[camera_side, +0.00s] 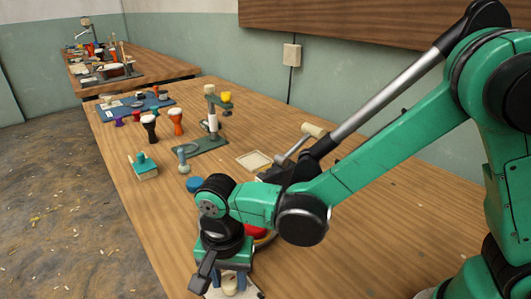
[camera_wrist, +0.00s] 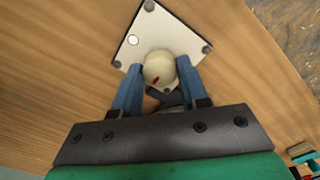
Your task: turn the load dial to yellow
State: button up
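A cream round knob (camera_wrist: 158,68) with a small red mark sits on a white plate (camera_wrist: 165,30); it looks like the load dial. My gripper (camera_wrist: 159,66) is down over it with one blue finger on each side. The fingers lie very close to the knob, and I cannot tell whether they press on it. In the side view my gripper (camera_side: 229,280) points down at the near table edge, with the knob (camera_side: 229,287) between its fingers. No yellow mark shows on the plate; part of the plate is hidden by my gripper.
The table's right part is clear.

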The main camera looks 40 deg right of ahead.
grip_shut()
jog(key=n, duration=0.3)
jog(key=shift+n, duration=0.4)
jog(key=n, duration=0.4)
jog(key=shift+n, duration=0.3)
jog(key=n, duration=0.5)
jog(key=shift+n, duration=2.3)
